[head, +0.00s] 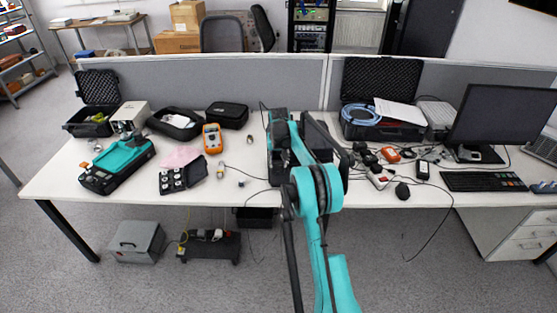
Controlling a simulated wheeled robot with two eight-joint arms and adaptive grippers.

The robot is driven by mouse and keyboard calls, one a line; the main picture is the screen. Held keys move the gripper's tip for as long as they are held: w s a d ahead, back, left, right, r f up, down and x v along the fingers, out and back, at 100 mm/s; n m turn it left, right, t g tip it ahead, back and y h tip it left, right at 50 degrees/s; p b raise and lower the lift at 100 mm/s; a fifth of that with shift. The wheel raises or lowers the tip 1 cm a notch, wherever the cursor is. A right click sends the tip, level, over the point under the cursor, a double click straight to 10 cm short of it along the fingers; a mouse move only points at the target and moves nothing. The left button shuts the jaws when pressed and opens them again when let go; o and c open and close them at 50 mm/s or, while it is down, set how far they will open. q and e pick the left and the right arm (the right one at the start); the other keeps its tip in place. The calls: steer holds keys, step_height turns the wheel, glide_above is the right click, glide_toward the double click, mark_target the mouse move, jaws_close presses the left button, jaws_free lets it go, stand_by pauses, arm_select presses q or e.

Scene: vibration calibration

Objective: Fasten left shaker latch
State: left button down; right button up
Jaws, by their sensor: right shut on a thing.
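A teal and black device (118,165), which may be the left shaker, stands on the left part of the table. A pale boxy part (131,116) shows at its back. Its latch is too small to make out. My right arm rises from the bottom middle and reaches over the table. My right gripper (327,141) is dark, at mid table, far to the right of that device. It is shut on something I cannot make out. A black and teal body (279,150) beside the gripper is partly hidden by my arm; I cannot tell what it is. My left gripper is not in view.
Right are an open case (375,130), loose cables and a monitor (503,115). A grey partition (220,82) closes the back.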

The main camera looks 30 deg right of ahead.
mark_target(278, 163)
steer(key=shift+w+d+r+g+y+p, duration=0.25)
steer(key=shift+g+p, duration=0.45)
steer(key=shift+p, duration=0.7)
steer(key=shift+f, duration=0.1)
steer(key=o, duration=1.2)
steer(key=shift+c, duration=0.2)
step_height(278, 163, up, 7)
steer(key=shift+a+r, duration=0.1)
steer(key=shift+r, duration=0.1)
